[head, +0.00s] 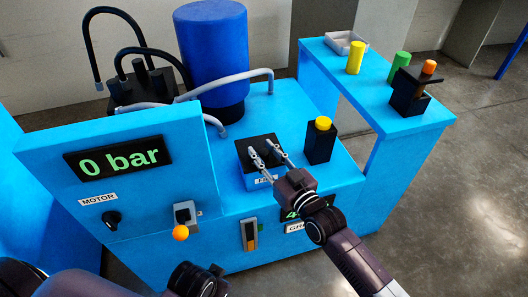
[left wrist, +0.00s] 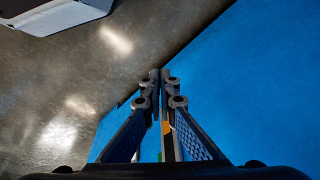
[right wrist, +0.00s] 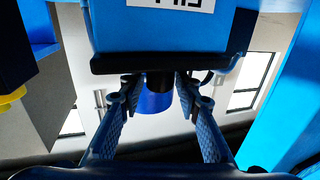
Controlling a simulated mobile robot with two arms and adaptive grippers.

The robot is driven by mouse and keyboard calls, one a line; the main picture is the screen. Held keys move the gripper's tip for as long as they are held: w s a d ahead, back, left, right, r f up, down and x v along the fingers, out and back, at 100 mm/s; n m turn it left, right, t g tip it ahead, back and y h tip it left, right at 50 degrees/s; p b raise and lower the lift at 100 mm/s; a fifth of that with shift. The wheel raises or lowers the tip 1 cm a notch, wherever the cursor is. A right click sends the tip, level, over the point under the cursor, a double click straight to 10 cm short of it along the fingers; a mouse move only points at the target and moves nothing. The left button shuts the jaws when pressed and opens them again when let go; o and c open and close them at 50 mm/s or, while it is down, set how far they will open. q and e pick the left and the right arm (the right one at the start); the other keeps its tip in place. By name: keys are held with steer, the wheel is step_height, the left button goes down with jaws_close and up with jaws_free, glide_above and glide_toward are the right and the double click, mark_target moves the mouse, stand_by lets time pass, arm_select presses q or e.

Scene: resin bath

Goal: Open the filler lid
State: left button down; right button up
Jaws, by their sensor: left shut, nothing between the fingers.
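The filler lid (head: 258,141) is a black square plate lying flat on a small blue box (head: 263,182) with a partly hidden label. My right gripper (head: 262,149) is open and empty, its fingers spread over the lid in the head view. In the right wrist view the lid's black edge (right wrist: 160,63) runs just beyond my right fingertips (right wrist: 158,82). I cannot tell whether the fingers touch it. The lid looks closed. My left gripper (left wrist: 161,77) is shut and empty in the left wrist view, over a blue surface and the floor.
A black post with a yellow button (head: 323,124) stands right of the lid. A blue tank (head: 212,45) and grey hoses are behind. The display panel (head: 118,160) reads 0 bar. A blue side table (head: 365,80) holds coloured cylinders and a tray. Open floor lies right.

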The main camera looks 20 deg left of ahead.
jaws_close()
